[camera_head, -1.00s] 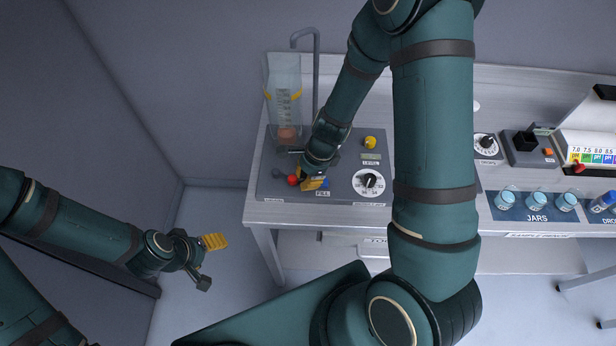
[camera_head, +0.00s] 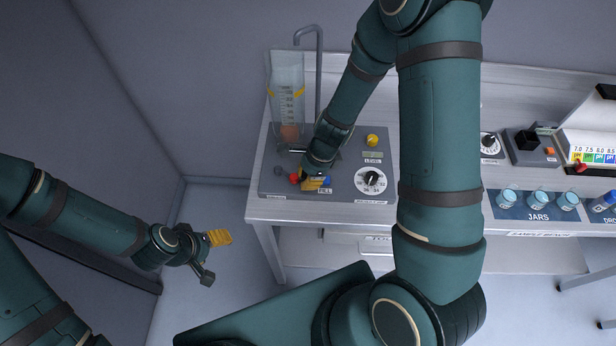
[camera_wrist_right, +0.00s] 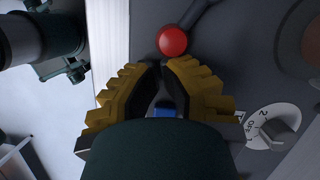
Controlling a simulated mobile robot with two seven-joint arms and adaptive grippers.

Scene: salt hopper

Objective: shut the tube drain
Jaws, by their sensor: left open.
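The clear tube (camera_head: 287,92) stands upright at the panel's back left, with orange-pink matter (camera_head: 290,133) at its bottom. A red ball knob (camera_head: 295,178) is at the panel's front left. In the right wrist view the red knob (camera_wrist_right: 172,41) sits on a grey lever (camera_wrist_right: 203,13), just beyond the fingertips. My right gripper (camera_wrist_right: 161,64) has its yellow fingertips nearly together, with nothing visible gripped. In the head view its arm partly hides the panel. My left gripper (camera_head: 213,258) is open and empty, left of the bench, over the floor.
A blue knob (camera_head: 327,181) is by the FILL label, and also shows between my right fingers (camera_wrist_right: 165,109). A white dial (camera_head: 371,181) and yellow knob (camera_head: 372,140) are to its right. Several jars (camera_head: 538,199) stand farther right. The floor at left is clear.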

